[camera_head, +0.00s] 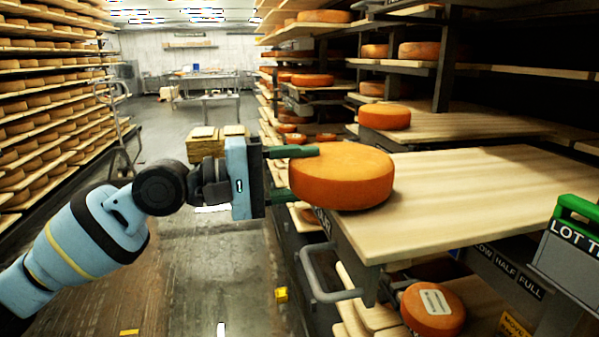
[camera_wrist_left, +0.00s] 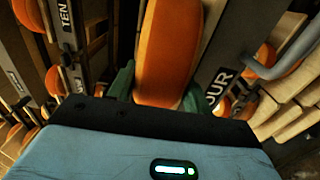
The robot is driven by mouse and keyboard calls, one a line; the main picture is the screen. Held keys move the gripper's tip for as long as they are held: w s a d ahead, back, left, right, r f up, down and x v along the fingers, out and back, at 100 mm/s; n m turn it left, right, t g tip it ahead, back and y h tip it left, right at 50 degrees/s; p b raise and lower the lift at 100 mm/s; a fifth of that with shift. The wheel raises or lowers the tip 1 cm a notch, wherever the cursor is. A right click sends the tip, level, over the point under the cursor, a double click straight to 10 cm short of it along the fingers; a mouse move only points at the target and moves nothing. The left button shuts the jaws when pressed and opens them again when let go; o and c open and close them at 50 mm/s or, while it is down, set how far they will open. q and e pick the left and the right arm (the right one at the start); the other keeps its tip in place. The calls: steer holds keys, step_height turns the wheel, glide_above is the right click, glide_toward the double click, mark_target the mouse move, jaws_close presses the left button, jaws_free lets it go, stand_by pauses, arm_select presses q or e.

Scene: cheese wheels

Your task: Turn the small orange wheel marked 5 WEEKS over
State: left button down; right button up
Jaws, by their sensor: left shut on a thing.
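An orange cheese wheel (camera_head: 345,178) lies flat at the left end of the pale wooden board, its near-left side overhanging the edge. No marking can be read on it. My left gripper (camera_head: 283,173) is at the wheel's left side, shut on it, with one green finger at the top face and the other low at its underside. In the left wrist view the wheel's rim (camera_wrist_left: 168,55) stands between the two green fingers (camera_wrist_left: 158,88). A smaller orange wheel (camera_head: 422,318) with a pale label lies on a lower shelf; its text is too small to read. My right gripper is not in view.
The wooden board (camera_head: 460,200) is bare to the right of the wheel. Another orange wheel (camera_head: 384,116) sits on a board behind. A grey bar handle (camera_head: 318,285) juts out below the board. A green-topped lot box (camera_head: 572,240) stands at the right edge. The aisle floor is open at left.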

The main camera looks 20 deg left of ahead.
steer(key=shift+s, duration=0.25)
arm_select(q)
steer(key=c, duration=0.7)
jaws_free()
steer(key=shift+o, duration=0.7)
steer(key=shift+f, duration=0.4)
steer(key=shift+s+a, duration=0.15)
steer(key=shift+a, duration=0.1)
steer(key=b+v, duration=0.2)
steer(key=v, duration=0.5)
steer(key=shift+r, duration=0.3)
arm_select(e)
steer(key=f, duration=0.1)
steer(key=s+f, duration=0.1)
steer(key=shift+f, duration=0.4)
arm_select(q)
steer(key=shift+s+a+f, duration=0.1)
